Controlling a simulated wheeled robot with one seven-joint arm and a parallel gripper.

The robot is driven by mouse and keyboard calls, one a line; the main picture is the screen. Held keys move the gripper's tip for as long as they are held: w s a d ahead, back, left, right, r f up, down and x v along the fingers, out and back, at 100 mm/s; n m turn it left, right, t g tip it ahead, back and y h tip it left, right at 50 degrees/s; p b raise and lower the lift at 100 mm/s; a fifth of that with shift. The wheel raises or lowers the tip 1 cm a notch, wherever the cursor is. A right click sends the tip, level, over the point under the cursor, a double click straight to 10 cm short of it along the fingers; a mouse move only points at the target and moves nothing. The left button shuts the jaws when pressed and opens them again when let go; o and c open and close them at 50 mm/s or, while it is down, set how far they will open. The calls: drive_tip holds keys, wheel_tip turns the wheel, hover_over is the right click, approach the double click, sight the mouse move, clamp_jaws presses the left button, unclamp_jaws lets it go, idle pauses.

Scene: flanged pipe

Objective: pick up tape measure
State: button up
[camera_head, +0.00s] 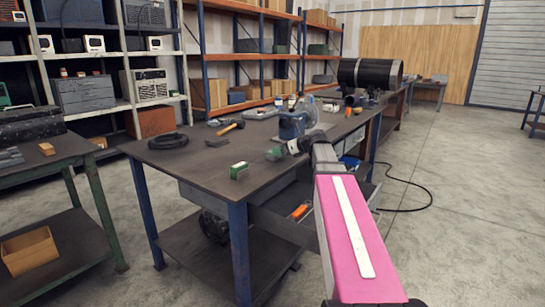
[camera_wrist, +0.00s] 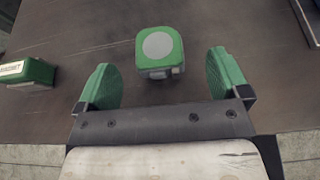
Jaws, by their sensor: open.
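The tape measure is a green, rounded square case (camera_wrist: 159,66) with a grey disc on its upper face. In the wrist view it lies on the dark tabletop, just ahead of and between the fingertips. My gripper (camera_wrist: 161,82) is open and empty, with one green finger on either side of the gap. No contact between the fingers and the tape measure shows. In the head view my arm reaches over the workbench (camera_head: 185,160). A small green patch shows at its end, and I cannot tell there whether it is finger or tape measure.
A green and white box (camera_wrist: 27,73) lies left of the gripper; it also shows in the head view (camera_head: 239,170). A coiled black hose (camera_head: 168,141), a hammer (camera_head: 229,127) and a blue machine (camera_head: 292,125) are on the bench.

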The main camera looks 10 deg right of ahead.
drive_tip(key=shift+s+f+x, duration=0.1)
drive_tip(key=shift+f+x, duration=0.1)
drive_tip(key=shift+x, duration=1.3)
drive_tip(key=shift+s+f+x, duration=0.1)
drive_tip(key=shift+f+x, duration=0.05)
drive_tip(key=shift+x, duration=1.35)
drive_tip(key=c, duration=1.1)
